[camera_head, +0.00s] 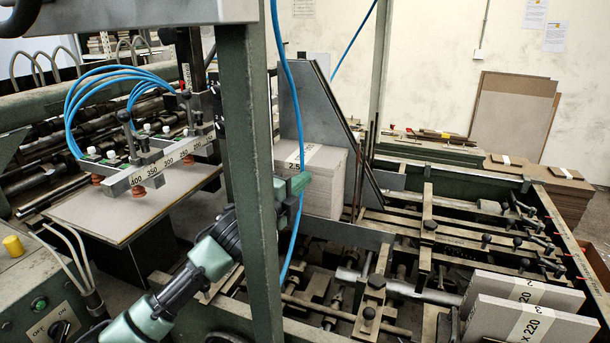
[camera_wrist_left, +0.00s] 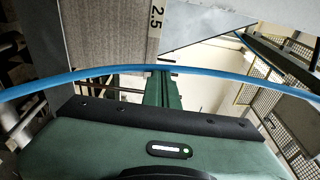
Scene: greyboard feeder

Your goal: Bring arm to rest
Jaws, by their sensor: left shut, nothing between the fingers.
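My left arm comes in from the lower left of the head view and passes behind the green upright post (camera_head: 250,190). Its green end, with my left gripper (camera_head: 300,184), shows just right of the post, in front of the stack of grey boards (camera_head: 325,178). The gripper is shut and empty; its fingers are hard to make out. A blue hose (camera_head: 290,90) runs down close by the gripper and also crosses the left wrist view (camera_wrist_left: 150,70). My right gripper is not in view.
A suction bar (camera_head: 165,168) with blue hoses hangs above a grey board (camera_head: 110,205) at left. A control box (camera_head: 40,300) stands at lower left. Labelled board packs (camera_head: 530,320) stand at lower right beside metal rails. The metal guide plate (camera_head: 310,105) rises behind the gripper.

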